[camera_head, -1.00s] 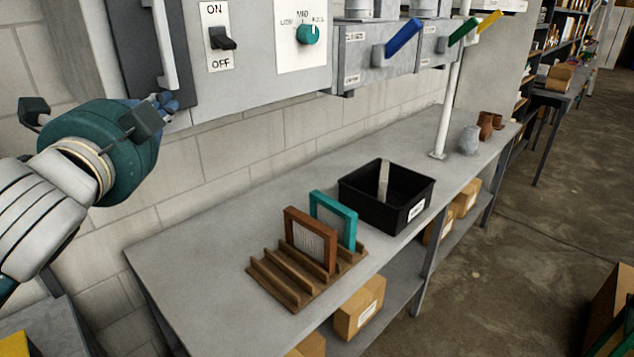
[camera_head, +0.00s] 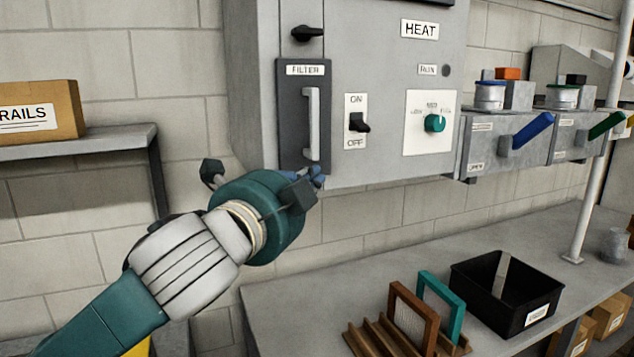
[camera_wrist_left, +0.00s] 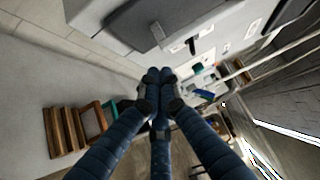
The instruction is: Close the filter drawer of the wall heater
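The wall heater (camera_head: 382,95) is a grey box on the block wall. Its filter drawer (camera_head: 291,140) has a dark front with a FILTER label and a light vertical handle (camera_head: 312,122). The front seems to stand out from the heater, but how far is hard to tell. My left gripper (camera_head: 316,176) is just below the lower end of the drawer front, not on the handle. In the left wrist view its blue fingers (camera_wrist_left: 157,78) are drawn together with nothing between them. Whether they touch the drawer cannot be seen. My right gripper is out of view.
The workbench (camera_head: 310,305) below holds a slotted wooden rack with a brown-framed filter (camera_head: 413,322) and a teal-framed one (camera_head: 441,305), plus a black bin (camera_head: 505,292). Grey units with a blue lever (camera_head: 532,130) adjoin the heater. A shelf (camera_head: 75,142) with a box is at left.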

